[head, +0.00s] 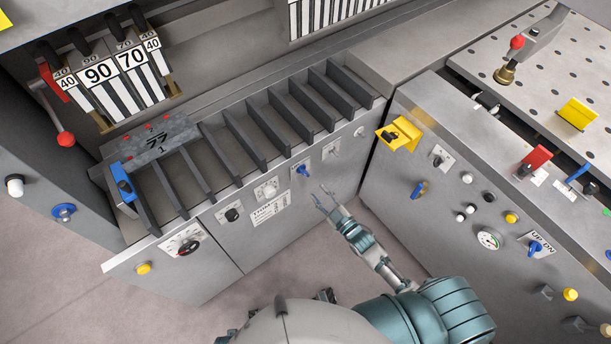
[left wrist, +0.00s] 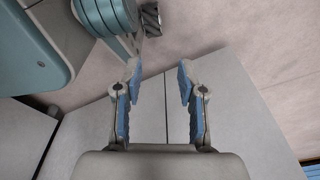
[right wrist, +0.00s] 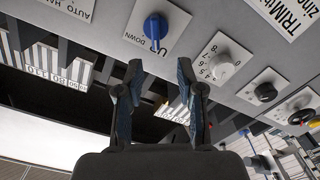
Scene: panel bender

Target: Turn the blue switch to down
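The blue switch (head: 303,170) is a small rotary knob on a light plate on the grey front panel. In the right wrist view, the blue switch (right wrist: 155,28) shows close up, with "DOWN" and a partly covered "U" label beside it. Its exact setting is hard to read. My right gripper (head: 322,197) is in front of the panel, below and right of the switch and apart from it. In the right wrist view, my right gripper (right wrist: 159,70) is open and empty. My left gripper (left wrist: 158,72) is open and empty in the left wrist view, over the floor and grey panels.
A white knob (head: 267,188) and a black knob (head: 232,214) sit left of the switch. A slotted rack (head: 250,135) is above. The right cabinet carries a yellow bracket (head: 399,135) and another blue switch (head: 535,247). Open floor lies between the cabinets.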

